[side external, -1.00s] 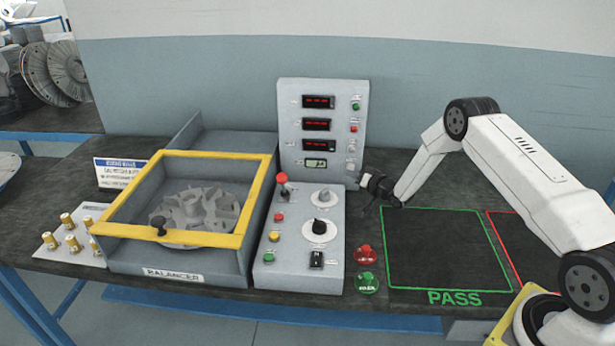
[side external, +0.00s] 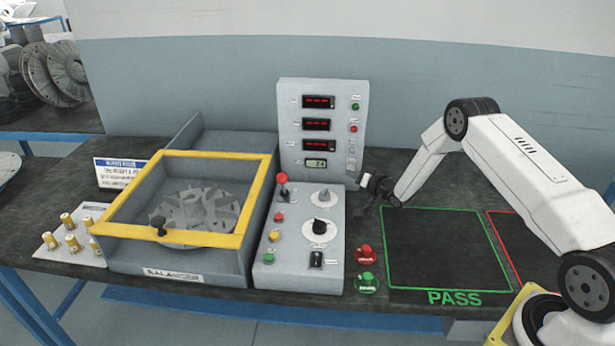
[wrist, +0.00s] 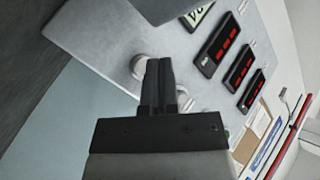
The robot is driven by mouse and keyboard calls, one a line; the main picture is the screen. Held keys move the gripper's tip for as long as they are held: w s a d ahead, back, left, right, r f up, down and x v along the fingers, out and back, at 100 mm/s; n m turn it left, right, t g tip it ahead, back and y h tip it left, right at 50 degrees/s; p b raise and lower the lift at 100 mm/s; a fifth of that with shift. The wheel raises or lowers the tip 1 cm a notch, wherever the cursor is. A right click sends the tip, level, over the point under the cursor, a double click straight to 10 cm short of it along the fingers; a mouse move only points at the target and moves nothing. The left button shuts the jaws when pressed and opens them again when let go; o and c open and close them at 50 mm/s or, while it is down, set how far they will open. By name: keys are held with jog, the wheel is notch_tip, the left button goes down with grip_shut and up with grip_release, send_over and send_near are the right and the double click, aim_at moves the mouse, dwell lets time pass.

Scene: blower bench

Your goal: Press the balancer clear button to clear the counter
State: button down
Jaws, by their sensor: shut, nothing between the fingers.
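The balancer's grey upright panel (side external: 286,120) carries several red displays and a small pale LCD (side external: 316,163) below them. A column of small buttons runs down its right side, with a green one (side external: 356,106) at the top and a red one (side external: 353,128) below it. Which one is the clear button cannot be read. My gripper (side external: 360,179) is at the panel's lower right corner. In the wrist view my gripper (wrist: 158,62) is shut and empty, its tips beside a round pale button (wrist: 138,66), partly hidden behind them. Whether they touch cannot be told.
The sloped control box (side external: 265,285) has a red-topped lever (side external: 282,180), knobs and buttons. The yellow-framed balancer enclosure (side external: 255,215) with a finned rotor (side external: 195,212) stands left. Red (side external: 365,254) and green (side external: 367,283) stamps stand right. The PASS area (side external: 435,250) is empty.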

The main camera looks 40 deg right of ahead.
jog(key=shift+w+d, duration=0.6)
dwell(1.3)
jog(key=shift+s+a, duration=0.1)
dwell(0.3)
jog(key=shift+s+a, duration=0.5)
dwell(0.4)
jog(key=shift+s+a, duration=1.75)
jog(key=shift+a, duration=0.05)
